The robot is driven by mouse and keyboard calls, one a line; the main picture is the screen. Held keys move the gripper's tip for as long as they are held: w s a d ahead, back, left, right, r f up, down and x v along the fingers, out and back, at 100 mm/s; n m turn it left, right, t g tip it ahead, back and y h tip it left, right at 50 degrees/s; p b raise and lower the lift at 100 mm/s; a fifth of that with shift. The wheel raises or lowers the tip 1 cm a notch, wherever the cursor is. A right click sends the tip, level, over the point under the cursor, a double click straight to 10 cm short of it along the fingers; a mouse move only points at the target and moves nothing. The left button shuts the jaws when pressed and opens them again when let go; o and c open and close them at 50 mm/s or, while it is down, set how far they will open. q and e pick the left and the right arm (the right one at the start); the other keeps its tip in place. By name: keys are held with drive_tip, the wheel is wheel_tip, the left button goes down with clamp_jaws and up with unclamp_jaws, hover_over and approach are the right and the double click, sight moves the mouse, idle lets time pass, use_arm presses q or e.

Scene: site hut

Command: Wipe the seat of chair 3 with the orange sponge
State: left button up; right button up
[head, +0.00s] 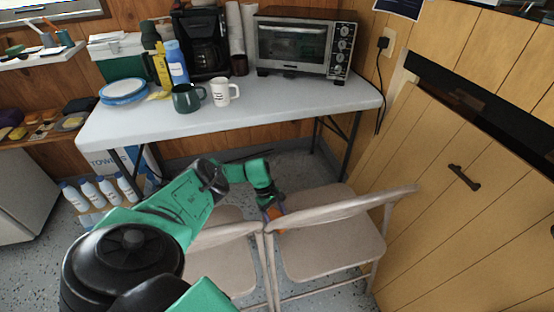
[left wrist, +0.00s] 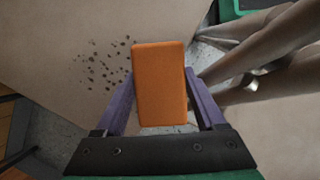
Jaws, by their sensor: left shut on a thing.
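The orange sponge (head: 274,212) (left wrist: 160,86) is between the purple fingers of my left gripper (head: 270,206), which is shut on it. In the head view it is by the left part of the right-hand folding chair's seat (head: 325,240). Another beige folding chair (head: 222,265) stands to its left, partly behind my arm. No chair number is readable. In the left wrist view, dark specks (left wrist: 103,62) lie on a beige seat (left wrist: 60,30), left of the sponge. I cannot tell whether the sponge touches the seat. My right gripper is not in view.
A white table (head: 260,105) behind the chairs carries a toaster oven (head: 300,45), a coffee maker (head: 203,42), mugs and plates. White bottles (head: 105,188) stand on the left. A wooden door (head: 470,180) is close on the right. The chair backs stand close together in front.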

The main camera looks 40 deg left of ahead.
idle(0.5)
use_arm(q)
drive_tip(key=shift+f+b, duration=1)
